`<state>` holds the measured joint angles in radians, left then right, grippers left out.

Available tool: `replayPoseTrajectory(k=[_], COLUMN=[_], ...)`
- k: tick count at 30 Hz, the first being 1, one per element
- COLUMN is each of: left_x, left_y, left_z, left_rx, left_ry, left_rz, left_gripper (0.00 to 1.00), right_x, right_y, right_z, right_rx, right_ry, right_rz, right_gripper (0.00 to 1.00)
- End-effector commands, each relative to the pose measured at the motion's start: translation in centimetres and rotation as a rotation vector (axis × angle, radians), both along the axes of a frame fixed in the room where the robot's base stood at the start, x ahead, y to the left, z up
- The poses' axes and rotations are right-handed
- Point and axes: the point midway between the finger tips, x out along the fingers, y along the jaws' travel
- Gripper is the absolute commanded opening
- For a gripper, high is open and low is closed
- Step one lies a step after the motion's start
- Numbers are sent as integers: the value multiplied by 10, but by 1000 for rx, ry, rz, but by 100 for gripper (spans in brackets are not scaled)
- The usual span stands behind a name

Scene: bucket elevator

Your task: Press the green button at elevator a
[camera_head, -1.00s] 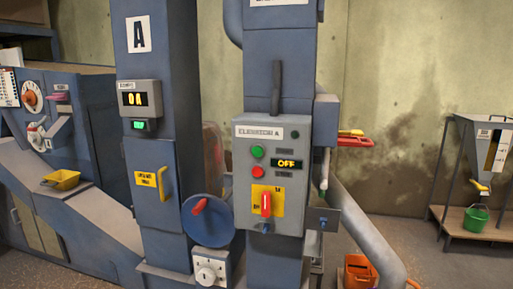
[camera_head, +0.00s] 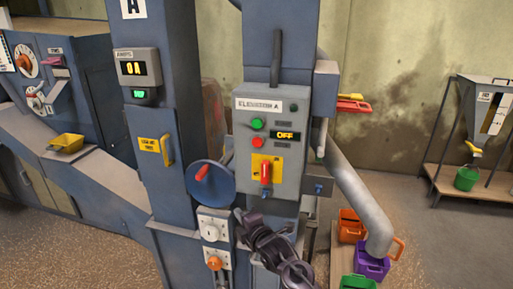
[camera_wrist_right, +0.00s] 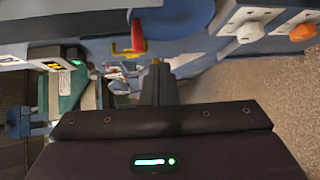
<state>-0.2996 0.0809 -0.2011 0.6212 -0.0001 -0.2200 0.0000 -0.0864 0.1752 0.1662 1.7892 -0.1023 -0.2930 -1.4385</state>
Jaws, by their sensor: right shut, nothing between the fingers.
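The grey control panel (camera_head: 267,185) labelled "ELEVATOR A" is on the blue column in the middle of the head view. Its round green button (camera_head: 257,124) is at the upper left, above a red button (camera_head: 257,142). The display (camera_head: 286,135) beside them reads OFF. A red rotary switch (camera_head: 265,172) on a yellow plate is below. My right gripper (camera_head: 243,218), dark, is below the panel's lower left, apart from the green button. It is shut and empty; its fingers (camera_wrist_right: 156,72) show in the right wrist view, where I cannot make out the green button. My left gripper is out of view.
A blue wheel with a red handle (camera_head: 202,173) and white knob boxes (camera_head: 213,230) are left of the gripper. A yellow handle (camera_head: 167,150) is on the left column. A grey pipe (camera_head: 362,200) slopes down right to a purple bucket (camera_head: 371,266).

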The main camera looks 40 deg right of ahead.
Motion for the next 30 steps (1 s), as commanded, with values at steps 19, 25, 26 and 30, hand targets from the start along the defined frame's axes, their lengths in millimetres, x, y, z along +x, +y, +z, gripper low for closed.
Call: replayPoseTrajectory(k=[19, 25, 26, 30], left_x=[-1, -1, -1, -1], left_y=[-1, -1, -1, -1], left_z=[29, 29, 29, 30], left_rx=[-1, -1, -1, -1], left_ry=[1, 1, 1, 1], left_rz=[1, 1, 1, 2], left_gripper=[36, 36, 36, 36], right_x=[-29, -29, -29, -26], right_y=[-10, -10, -10, -14], right_z=[242, 241, 241, 241], right_rx=[-521, -520, -520, -519], right_ry=[-328, -327, -327, -326], right_rz=[-30, -29, -29, -30], right_gripper=[0, 0, 0, 0])
